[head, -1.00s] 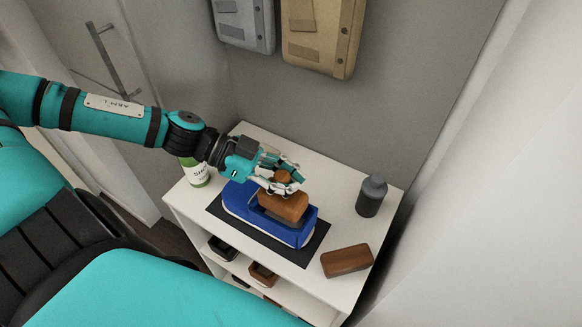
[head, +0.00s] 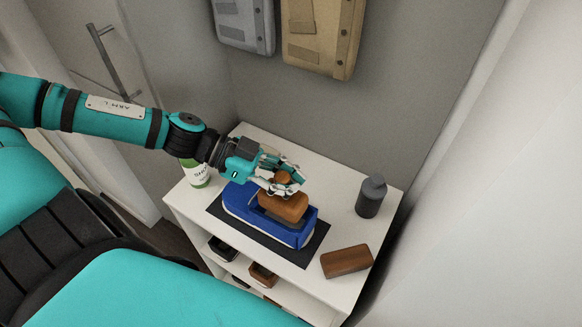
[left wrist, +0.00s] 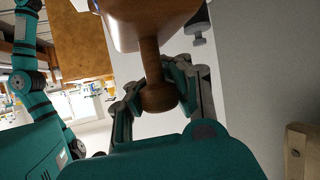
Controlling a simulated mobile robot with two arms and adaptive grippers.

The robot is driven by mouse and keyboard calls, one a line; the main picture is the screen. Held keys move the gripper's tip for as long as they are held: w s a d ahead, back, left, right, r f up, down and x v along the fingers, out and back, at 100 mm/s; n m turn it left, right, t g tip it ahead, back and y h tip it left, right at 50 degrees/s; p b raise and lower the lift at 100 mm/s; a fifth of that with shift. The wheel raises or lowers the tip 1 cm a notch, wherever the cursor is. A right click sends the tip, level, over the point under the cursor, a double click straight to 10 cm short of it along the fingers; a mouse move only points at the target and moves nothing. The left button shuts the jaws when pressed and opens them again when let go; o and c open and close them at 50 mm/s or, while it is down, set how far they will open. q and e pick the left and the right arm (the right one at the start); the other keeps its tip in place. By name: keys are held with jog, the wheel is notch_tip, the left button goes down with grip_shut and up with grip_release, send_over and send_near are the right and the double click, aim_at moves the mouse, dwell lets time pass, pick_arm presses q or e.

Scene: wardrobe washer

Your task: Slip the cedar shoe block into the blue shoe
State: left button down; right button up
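The cedar shoe block (head: 284,207) is a brown wooden block with a round knob on a short neck. In the head view it is at the opening of the blue shoe (head: 240,203), with its top standing above the rim. I cannot tell how deep it sits. My left gripper (head: 284,180) is over the shoe with its fingers shut around the knob. In the left wrist view the knob (left wrist: 160,97) is between the two fingers, and the block (left wrist: 160,22) fills the top edge. The shoe is not recognisable there. My right gripper is not in view.
The shoe rests on a dark mat (head: 308,257) on a white shelf unit (head: 342,208). A green-and-white bottle (head: 200,175) stands left, a dark grey bottle (head: 371,196) right. A brown wooden block-like thing (head: 347,261) lies at front right. Shoes sit on the lower shelf. A wall is behind.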

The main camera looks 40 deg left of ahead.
aim_at(258, 191)
pick_arm(q)
jog(key=shift+f+b, duration=3.35)
jog(key=shift+f, duration=0.5)
jog(key=c, duration=2)
grip_release()
jog(key=o, duration=0.8)
jog(key=shift+s+a+r, duration=0.25)
jog(key=shift+s+a, duration=0.05)
jog(key=shift+a, duration=0.2)
jog(key=v, duration=1)
jog(key=shift+a+r, duration=0.15)
jog(key=shift+a, duration=0.2)
